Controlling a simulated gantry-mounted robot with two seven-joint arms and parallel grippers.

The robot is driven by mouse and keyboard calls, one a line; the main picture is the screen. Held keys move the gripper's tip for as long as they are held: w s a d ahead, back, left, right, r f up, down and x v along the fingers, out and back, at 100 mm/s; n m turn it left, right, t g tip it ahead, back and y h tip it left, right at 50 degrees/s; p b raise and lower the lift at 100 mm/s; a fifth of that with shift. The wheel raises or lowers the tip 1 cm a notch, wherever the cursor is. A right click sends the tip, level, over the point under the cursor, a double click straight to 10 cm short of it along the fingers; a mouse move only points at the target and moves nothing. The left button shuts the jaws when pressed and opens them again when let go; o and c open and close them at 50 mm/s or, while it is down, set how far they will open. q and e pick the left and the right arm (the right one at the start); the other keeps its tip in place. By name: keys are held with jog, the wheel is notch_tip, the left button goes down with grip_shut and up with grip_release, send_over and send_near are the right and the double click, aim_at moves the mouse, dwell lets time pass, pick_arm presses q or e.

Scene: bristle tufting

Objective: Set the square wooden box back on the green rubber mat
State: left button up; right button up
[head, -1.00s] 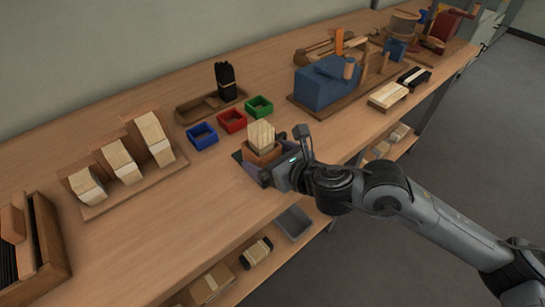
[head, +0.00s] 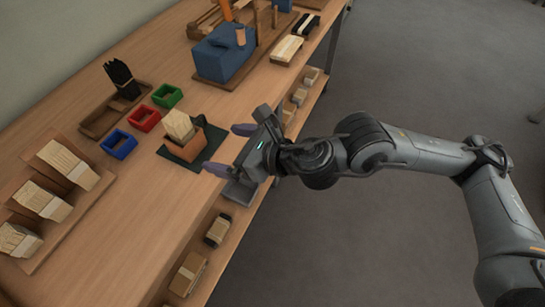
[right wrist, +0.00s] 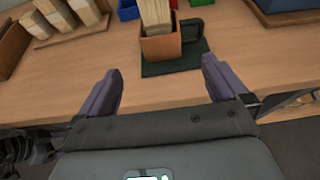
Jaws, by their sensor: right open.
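The square wooden box (head: 185,145) stands upright on the green rubber mat (head: 209,151) and holds a bundle of pale bristles (head: 179,125). In the right wrist view the box (right wrist: 161,48) also rests on the dark green mat (right wrist: 171,68), with a dark handle-like part beside it. My right gripper (head: 228,149) is open and empty, apart from the box, at the table's front edge. In the right wrist view its two purple fingers (right wrist: 162,85) are spread wide, with the box ahead between them. My left gripper is not in view.
Blue (head: 119,144), red (head: 144,118) and green (head: 167,96) bins stand behind the mat. A stepped rack of pale bundles (head: 66,165) is at the left. A large blue block (head: 225,52) stands farther along the table. A lower shelf holds more items.

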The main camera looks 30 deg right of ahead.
jog(key=s+a+f+m+t, duration=0.1)
jog(key=s+a+f+m, duration=0.25)
jog(key=m, duration=0.85)
jog(key=s+d+f+m+g+h, duration=0.3)
jog(key=s+d+f+m, duration=0.5)
jog(key=f+m, duration=0.4)
jog(key=s+d+f+m+g+h, duration=0.4)
jog(key=s+d+f+m, duration=0.4)
jog(key=m, duration=0.9)
notch_tip(320, 180, down, 4)
jog(key=s+g, duration=0.1)
jog(key=s, duration=0.1)
jog(key=shift+s+d+g+h, duration=0.15)
jog(key=shift+s+g+h, duration=0.15)
jog(key=shift+s, duration=0.1)
jog(key=shift+r, duration=0.1)
